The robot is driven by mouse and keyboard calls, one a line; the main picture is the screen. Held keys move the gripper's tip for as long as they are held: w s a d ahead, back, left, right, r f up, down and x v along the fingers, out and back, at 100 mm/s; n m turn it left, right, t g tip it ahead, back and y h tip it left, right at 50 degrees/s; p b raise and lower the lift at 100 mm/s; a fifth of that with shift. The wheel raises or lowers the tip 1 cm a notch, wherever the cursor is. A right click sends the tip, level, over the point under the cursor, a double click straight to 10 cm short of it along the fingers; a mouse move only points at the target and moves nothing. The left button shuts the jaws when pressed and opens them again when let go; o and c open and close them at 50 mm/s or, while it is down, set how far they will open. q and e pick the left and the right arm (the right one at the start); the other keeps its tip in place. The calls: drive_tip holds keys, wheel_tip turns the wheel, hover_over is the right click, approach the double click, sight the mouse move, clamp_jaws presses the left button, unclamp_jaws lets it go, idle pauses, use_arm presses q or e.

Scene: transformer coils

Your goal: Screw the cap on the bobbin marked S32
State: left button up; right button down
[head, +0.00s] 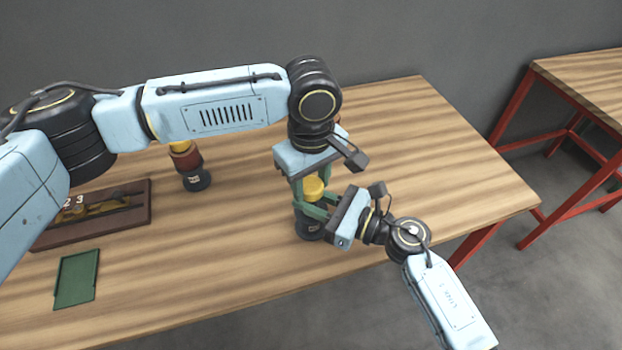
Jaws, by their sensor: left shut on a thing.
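A bobbin (308,228) with a dark base stands upright near the table's front edge, right of centre. A yellow cap (313,187) sits at its top; whether it is threaded on cannot be told. My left gripper (311,187) reaches down from above, its green fingers shut on the cap. My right gripper (312,207) comes from the right, its green fingers on either side of the bobbin below the cap; their contact is unclear. Another bobbin (189,164), red-brown with a dark base and yellow top, stands to the left. The S32 mark is not readable.
A dark brown tray (139,187) with brass-coloured and dark parts and the digits 2 and 3 lies at left. A green shallow tray (77,278) lies in front of it. A red-brown thing is partly hidden behind my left wrist. The table's (440,170) right side is clear.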

use_arm(q)
drive_tip(key=m, duration=1.7)
drive_tip(key=shift+m, duration=0.3)
drive_tip(key=m, duration=1)
drive_tip(key=shift+m, duration=0.4)
drive_tip(key=m, duration=0.5)
drive_tip(key=shift+f, duration=0.1)
drive_tip(key=m, duration=0.5)
drive_tip(key=shift+m, duration=0.4)
drive_tip(key=m, duration=0.5)
drive_tip(key=o, duration=1.1)
